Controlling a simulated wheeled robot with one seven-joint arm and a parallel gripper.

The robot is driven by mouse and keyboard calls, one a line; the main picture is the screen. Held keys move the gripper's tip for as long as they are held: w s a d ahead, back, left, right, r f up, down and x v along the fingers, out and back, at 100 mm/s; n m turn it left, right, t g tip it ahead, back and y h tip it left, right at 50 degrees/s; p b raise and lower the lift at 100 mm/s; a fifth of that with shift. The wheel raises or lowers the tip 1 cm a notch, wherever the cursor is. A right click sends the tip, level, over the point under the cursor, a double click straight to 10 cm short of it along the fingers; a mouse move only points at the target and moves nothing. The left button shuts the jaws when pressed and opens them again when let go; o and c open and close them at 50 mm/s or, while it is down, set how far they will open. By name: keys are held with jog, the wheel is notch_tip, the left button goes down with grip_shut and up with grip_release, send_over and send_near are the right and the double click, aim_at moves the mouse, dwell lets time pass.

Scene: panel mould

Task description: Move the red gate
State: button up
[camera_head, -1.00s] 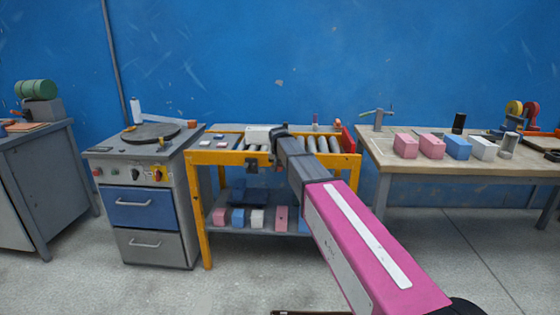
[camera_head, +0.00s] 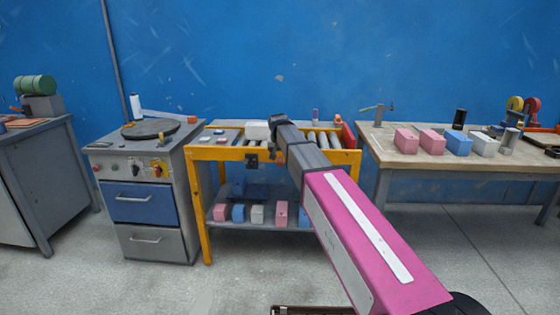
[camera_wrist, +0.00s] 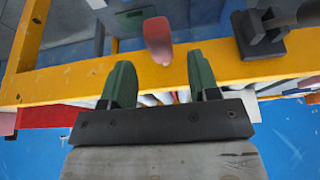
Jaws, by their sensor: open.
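In the head view my arm hides the middle of the table, and the fingers are not clear.
A black box with a handle (camera_wrist: 260,38) is on the yellow rail. A white box (camera_head: 257,131) sits on the table top. Pink, blue and white blocks (camera_head: 257,214) line the lower shelf. A grey cabinet (camera_head: 143,222) stands left, a wooden workbench (camera_head: 385,152) right.

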jog(key=v, duration=0.5)
jog(key=shift+s+r, duration=0.15)
jog(key=shift+r, duration=0.25)
jog(key=s+d+f+g, duration=0.2)
jog(key=s+d+f, duration=0.9)
jog(key=s+f, duration=0.4)
jog(key=s+d+f+g, duration=0.2)
jog(key=s+d+f, duration=1)
jog(key=s+f, duration=0.2)
jog(key=shift+s+d+f, duration=0.3)
jog(key=shift+s+f, duration=0.05)
jog(key=shift+f, duration=0.45)
